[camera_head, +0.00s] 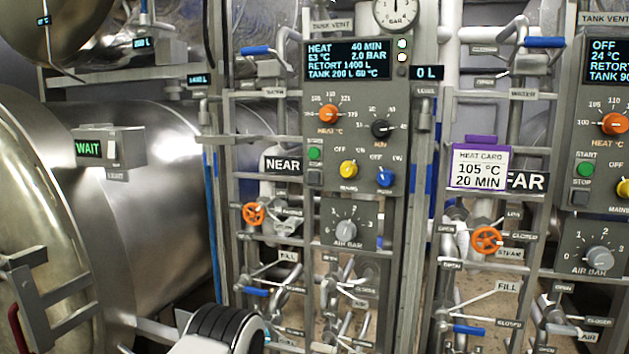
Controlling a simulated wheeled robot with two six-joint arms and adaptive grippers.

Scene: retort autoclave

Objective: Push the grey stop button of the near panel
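The near panel (355,95) is a grey upright box in the middle, beside a "NEAR" sign (283,165). Its grey stop button (314,178) is small and square, at the panel's lower left, under the green start button (314,154). Nothing covers the stop button. The near display (347,60) reads HEAT, 40 MIN, 53 °C, 2.0 BAR. A white and black part of my arm shows at the bottom, left of centre, below and left of the panel. Neither gripper shows.
An orange heat knob (328,114), black knob (381,129), yellow knob (348,169) and blue knob (385,177) surround the buttons. The far panel (602,150) reads OFF. A heat card (479,167) hangs between panels. Pipes and valve handles, including an orange wheel (254,214), crowd below.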

